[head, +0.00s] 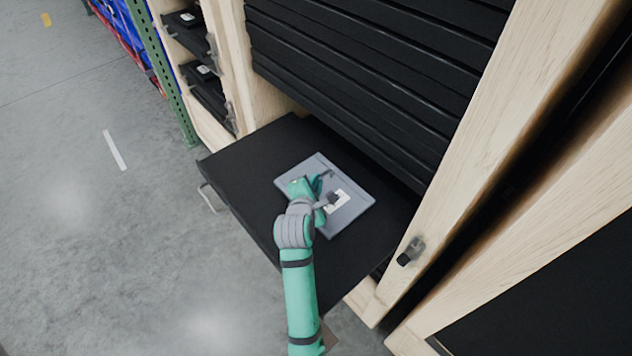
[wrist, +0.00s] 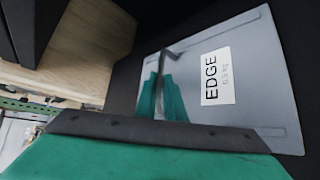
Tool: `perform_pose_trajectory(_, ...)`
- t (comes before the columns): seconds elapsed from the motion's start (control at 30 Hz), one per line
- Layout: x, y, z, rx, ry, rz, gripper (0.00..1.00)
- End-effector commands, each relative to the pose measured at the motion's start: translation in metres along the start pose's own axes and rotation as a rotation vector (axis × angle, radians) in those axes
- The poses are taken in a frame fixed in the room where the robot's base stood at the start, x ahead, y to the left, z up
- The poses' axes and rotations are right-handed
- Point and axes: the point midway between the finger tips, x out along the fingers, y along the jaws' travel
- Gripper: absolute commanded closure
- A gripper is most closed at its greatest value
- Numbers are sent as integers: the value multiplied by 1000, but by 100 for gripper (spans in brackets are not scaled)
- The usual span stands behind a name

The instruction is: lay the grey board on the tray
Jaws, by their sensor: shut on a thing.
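The grey board (head: 352,207) is a flat plate with a white label and a dark handle. It lies over the black pulled-out tray (head: 245,165) in the head view, roughly mid-tray. I cannot tell if it touches the tray. In the wrist view the board (wrist: 265,60) fills the right half, its label reading "EDGE". My gripper (head: 322,187) is over the board's left part, shut on its handle. In the wrist view my gripper (wrist: 165,90) covers part of the handle and the board's near side.
A wooden cabinet with stacked black drawers (head: 360,75) rises behind the tray. A wooden post with a latch (head: 410,252) stands at the right. A green rack upright (head: 165,75) is at the far left. Open concrete floor (head: 80,230) lies to the left.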

Motion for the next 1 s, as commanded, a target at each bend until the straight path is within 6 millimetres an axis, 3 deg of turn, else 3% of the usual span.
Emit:
perform_pose_trajectory(0.1, 0, 0, 2, 1, -3, 2, 100)
perform_pose_trajectory(0.13, 0, -1, 2, 1, -2, -1, 86)
perform_pose_trajectory(0.2, 0, -1, 2, 1, -2, -1, 72)
perform_pose_trajectory(0.63, -9, 0, 2, 1, -2, 0, 72)
perform_pose_trajectory(1.0, -78, 0, 1, 1, -1, 0, 72)
